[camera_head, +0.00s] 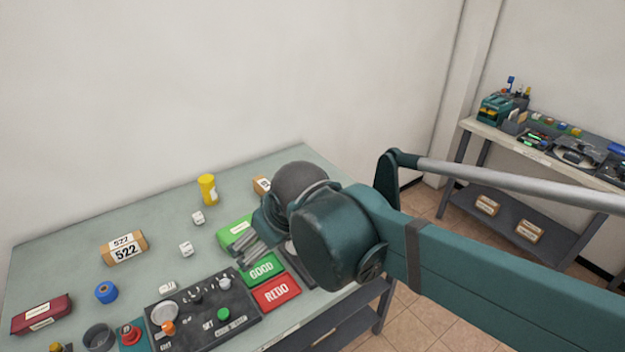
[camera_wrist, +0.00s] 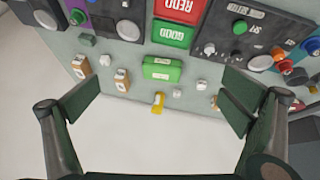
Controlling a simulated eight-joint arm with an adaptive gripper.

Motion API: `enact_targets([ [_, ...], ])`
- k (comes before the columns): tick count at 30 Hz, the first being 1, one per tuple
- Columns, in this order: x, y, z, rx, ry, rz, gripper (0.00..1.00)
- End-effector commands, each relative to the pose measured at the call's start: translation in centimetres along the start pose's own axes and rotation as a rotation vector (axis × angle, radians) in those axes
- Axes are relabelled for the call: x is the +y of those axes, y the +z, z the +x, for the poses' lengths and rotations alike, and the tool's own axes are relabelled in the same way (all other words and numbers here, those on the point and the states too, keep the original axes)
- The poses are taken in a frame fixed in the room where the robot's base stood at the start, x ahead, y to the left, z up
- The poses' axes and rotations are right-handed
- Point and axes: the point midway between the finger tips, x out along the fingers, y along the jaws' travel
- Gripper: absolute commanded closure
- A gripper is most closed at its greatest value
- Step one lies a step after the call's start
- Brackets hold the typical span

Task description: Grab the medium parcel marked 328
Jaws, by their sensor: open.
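No label reading 328 is legible in either view. In the head view a brown parcel (camera_head: 262,185) at the table's back right is partly hidden behind my arm, and its label is unreadable. In the wrist view two small brown parcels, one at the left (camera_wrist: 81,66) and one nearer the middle (camera_wrist: 121,79), carry white labels too small to read. A larger brown parcel marked 522 (camera_head: 125,248) lies on the left part of the table. My gripper (camera_wrist: 161,85) is open and empty above the table, its fingers to either side of the wrist view.
A green box (camera_head: 235,232) lies beside my gripper. A yellow cylinder (camera_head: 208,188) and white cubes (camera_head: 186,249) stand on the table (camera_head: 70,243). A control panel (camera_head: 205,310), with GOOD (camera_head: 262,268) and REDO (camera_head: 277,292) pads, is at the front. A red box (camera_head: 42,313) lies at left.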

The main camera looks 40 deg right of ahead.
Motion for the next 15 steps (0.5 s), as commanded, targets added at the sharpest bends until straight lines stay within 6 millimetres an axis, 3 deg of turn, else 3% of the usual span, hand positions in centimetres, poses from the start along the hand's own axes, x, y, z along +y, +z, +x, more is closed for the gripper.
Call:
enact_targets([
  [15, 5.8, -5.8, 3.3, -0.121, 0.121, -0.288, 0.01],
])
